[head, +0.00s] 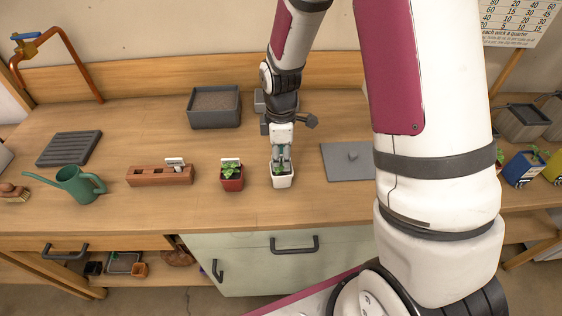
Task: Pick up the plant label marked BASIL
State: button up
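My gripper (281,158) points down right above a small white pot (282,181) with a green plant, its fingertips at the leaves. I cannot tell whether the fingers are open or shut, or whether a label is between them. A white plant label (230,161) stands at the back of a red pot (232,184) holding a green seedling, just left of the white pot. More white label pieces (175,162) show at the right end of a wooden block with slots (147,178). No writing on any label is legible, so I cannot tell which is BASIL.
A green watering can (76,185), a dark slatted tray (69,148) and a brush (13,191) are on the left. A soil-filled grey tray (214,125) stands behind. A grey board (347,163) lies right of my gripper. The bench front between the pots and edge is clear.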

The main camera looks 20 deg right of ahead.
grip_shut()
dwell(0.3)
